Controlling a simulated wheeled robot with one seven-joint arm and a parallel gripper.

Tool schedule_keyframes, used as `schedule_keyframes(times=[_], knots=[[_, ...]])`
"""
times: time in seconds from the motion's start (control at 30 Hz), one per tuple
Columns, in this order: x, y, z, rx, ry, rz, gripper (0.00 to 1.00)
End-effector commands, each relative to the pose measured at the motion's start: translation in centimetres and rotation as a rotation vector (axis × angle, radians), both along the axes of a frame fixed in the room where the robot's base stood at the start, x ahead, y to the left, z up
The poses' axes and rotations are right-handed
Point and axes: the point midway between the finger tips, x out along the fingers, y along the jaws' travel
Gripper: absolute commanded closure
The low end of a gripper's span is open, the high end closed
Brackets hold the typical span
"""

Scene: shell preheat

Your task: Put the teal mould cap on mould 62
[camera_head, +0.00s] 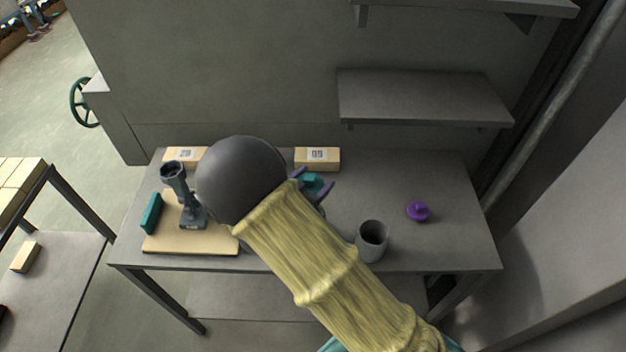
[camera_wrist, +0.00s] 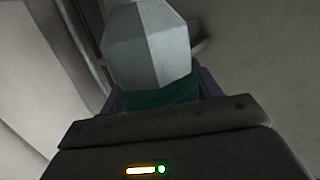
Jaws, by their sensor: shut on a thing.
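My gripper (camera_head: 313,187) has purple fingers and is shut on a teal piece (camera_head: 311,182), seemingly the teal mould cap, above the middle of the table. My arm hides part of it. In the wrist view a teal band (camera_wrist: 160,98) shows between the fingers, with a pale grey faceted body (camera_wrist: 150,55) beyond it; I cannot tell whether they touch. Two cream blocks with printed labels stand at the table's back, one left (camera_head: 186,157) and one right (camera_head: 317,158). The labels are too small to read, so I cannot tell which mould is 62.
A purple knobbed cap (camera_head: 419,211) lies on the table's right. A grey cup (camera_head: 372,240) stands near the front edge. A dark upright device (camera_head: 185,195) and a teal block (camera_head: 150,213) stand at the tan board (camera_head: 190,243). A shelf (camera_head: 425,98) overhangs the back right.

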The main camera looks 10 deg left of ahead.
Motion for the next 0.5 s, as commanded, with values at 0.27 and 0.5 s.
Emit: schedule_keyframes(times=[0.27,0.5], knots=[[0.0,0.0,-0.19,0.0,0.0,0.0,0.59],[0.0,0.01,-0.59,0.0,-0.001,0.0,0.59]])
